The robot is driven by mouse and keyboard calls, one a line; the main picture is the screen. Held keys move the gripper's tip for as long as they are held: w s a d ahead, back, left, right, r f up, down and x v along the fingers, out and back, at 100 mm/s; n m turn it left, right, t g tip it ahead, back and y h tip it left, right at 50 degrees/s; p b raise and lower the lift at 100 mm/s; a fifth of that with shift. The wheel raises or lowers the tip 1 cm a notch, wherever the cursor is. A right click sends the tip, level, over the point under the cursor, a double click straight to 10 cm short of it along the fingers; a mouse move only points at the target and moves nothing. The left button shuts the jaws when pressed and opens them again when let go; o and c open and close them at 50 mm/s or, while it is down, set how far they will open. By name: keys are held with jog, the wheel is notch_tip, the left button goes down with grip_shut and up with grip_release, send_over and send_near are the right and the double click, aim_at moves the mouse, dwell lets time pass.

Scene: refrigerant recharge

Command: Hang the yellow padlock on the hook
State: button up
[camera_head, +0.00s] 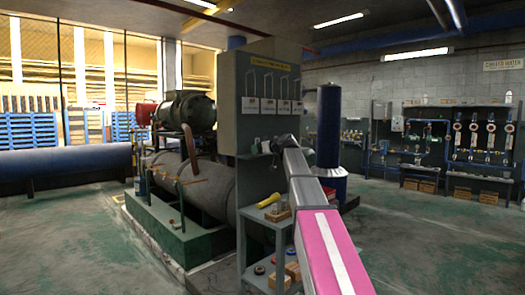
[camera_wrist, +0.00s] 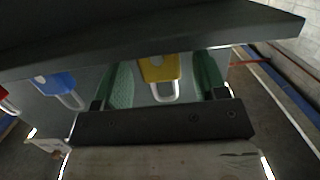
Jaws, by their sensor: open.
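In the wrist view, the yellow padlock (camera_wrist: 159,68) shows its body and pale shackle between the two green finger pads of my gripper (camera_wrist: 163,76). The fingers are open, with a gap on each side of the padlock. The padlock's far end is partly hidden behind a dark edge. In the head view, my gripper (camera_head: 284,141) is by the right part of the grey panel (camera_head: 228,100), below its white tags. Pale hook-like outlines (camera_head: 267,82) show on the panel above the tags. I cannot make out the yellow padlock there.
A blue padlock (camera_wrist: 60,84) and a red padlock (camera_wrist: 6,101) are left of the yellow one. A dark ledge (camera_wrist: 150,35) crosses close above the fingers. A blue cylinder (camera_head: 329,125) stands behind my arm.

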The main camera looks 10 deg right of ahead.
jog(key=c, duration=0.8)
jog(key=shift+r, duration=0.1)
jog(key=shift+r, duration=0.8)
jog(key=f+v, duration=0.1)
jog(key=v, duration=0.7)
jog(key=shift+s+d+f, duration=0.25)
jog(key=shift+f, duration=0.05)
